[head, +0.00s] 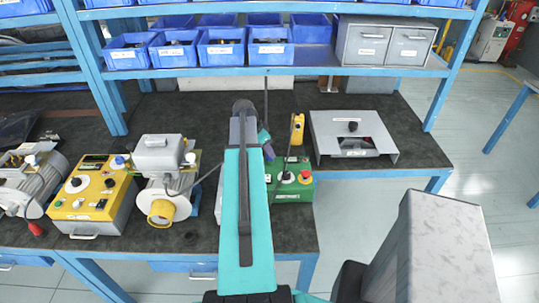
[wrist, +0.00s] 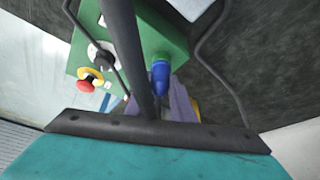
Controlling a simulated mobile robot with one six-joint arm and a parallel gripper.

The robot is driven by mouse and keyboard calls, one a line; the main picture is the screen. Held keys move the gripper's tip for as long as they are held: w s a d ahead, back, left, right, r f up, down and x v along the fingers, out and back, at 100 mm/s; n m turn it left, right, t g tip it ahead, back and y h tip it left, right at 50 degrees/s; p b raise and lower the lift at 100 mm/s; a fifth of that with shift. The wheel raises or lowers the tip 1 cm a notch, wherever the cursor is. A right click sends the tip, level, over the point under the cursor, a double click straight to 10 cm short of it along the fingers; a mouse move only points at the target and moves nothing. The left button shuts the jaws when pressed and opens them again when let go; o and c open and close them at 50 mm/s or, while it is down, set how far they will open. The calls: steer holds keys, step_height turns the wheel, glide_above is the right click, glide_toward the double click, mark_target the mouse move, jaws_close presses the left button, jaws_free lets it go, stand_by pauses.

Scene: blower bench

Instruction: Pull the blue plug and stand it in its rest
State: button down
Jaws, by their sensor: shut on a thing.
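The blue plug (wrist: 160,76) shows in the wrist view at the edge of the green box (wrist: 88,42), with a green ring at its upper end. My gripper (wrist: 156,106) has pale purple fingers on either side of the plug's lower end and is shut on it. A dark bar hides part of the plug and the left finger. I cannot tell whether the plug is fully seated. In the head view, my gripper (head: 267,150) is beside the green box (head: 292,196), largely behind my teal arm, and the plug is hidden. I cannot make out the rest.
The green box carries a red button (head: 305,175). A yellow upright piece (head: 297,129) stands behind it. A grey cover (head: 352,125) is at right, a motor unit (head: 160,180) and yellow control box (head: 92,193) at left.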

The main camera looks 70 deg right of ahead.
steer(key=shift+r, duration=0.55)
stand_by(0.9)
steer(key=shift+r+p, duration=0.7)
steer(key=shift+r, duration=0.9)
steer(key=shift+w, duration=0.1)
